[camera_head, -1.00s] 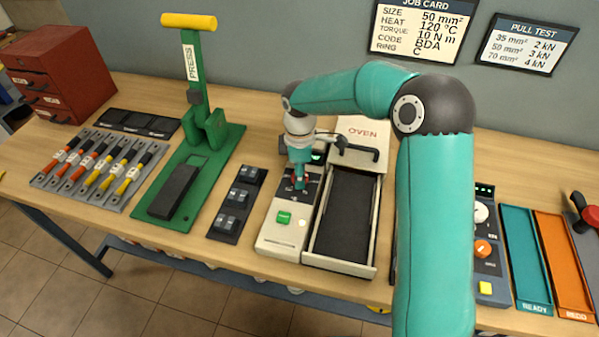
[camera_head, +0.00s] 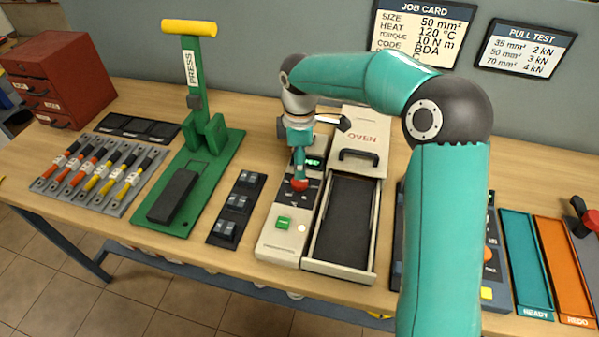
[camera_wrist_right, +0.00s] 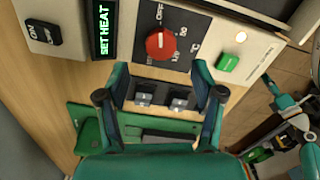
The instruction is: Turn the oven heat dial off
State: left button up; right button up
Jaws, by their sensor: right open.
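The red oven heat dial (camera_head: 299,184) is on the pale control panel (camera_head: 272,240) left of the oven drawer. In the right wrist view the dial (camera_wrist_right: 160,44) is uncovered, with a pale mark on its upper part, toward the OFF lettering. The green display (camera_wrist_right: 103,28) beside it reads SET HEAT. My right gripper (camera_head: 299,140) is above and behind the dial in the head view. Its two fingers (camera_wrist_right: 162,95) are apart, with nothing between them, and do not touch the dial.
The oven (camera_head: 358,135) has its dark drawer (camera_head: 345,225) pulled out. A green button (camera_head: 283,223) sits at the panel's front. The green press (camera_head: 190,180) and black blocks (camera_head: 237,200) stand left. My right arm covers part of the blue-grey unit (camera_head: 492,260) on the right.

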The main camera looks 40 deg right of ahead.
notch_tip(320, 180, up, 6)
jog(key=shift+f, duration=0.25)
dwell(0.5)
